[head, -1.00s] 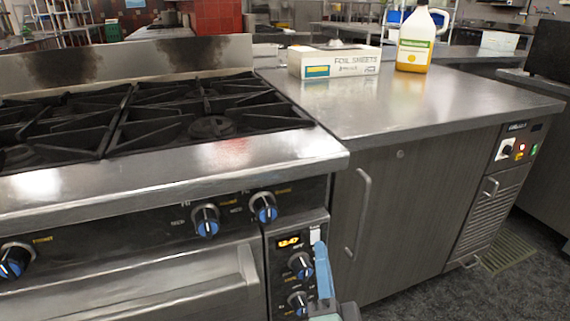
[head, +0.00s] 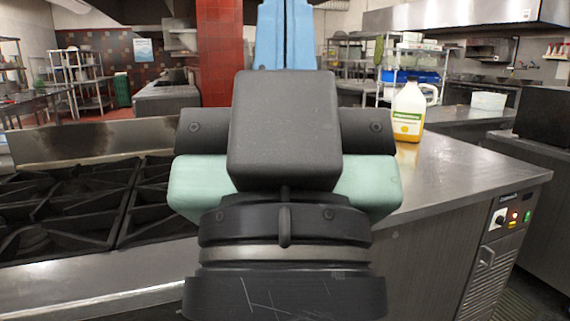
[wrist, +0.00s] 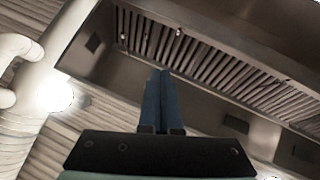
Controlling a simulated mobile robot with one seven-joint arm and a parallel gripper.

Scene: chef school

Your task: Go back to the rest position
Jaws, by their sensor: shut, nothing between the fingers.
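My gripper (wrist: 162,98) shows in the wrist view as two blue fingers side by side, shut and empty, pointing up at the ceiling hood. In the head view my gripper (head: 285,35) stands upright in the middle of the picture, its blue fingers running up to the top edge. Its black and pale green body hides the part of the counter and stove behind it. The fingertips are cut off in the head view.
A stove (head: 75,205) stands at the left. A metal counter (head: 455,175) at the right bears a yellow bottle (head: 408,112). An extractor hood (wrist: 215,50) with slats and white pipes (wrist: 40,75) are overhead in the wrist view. My gripper touches none of these.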

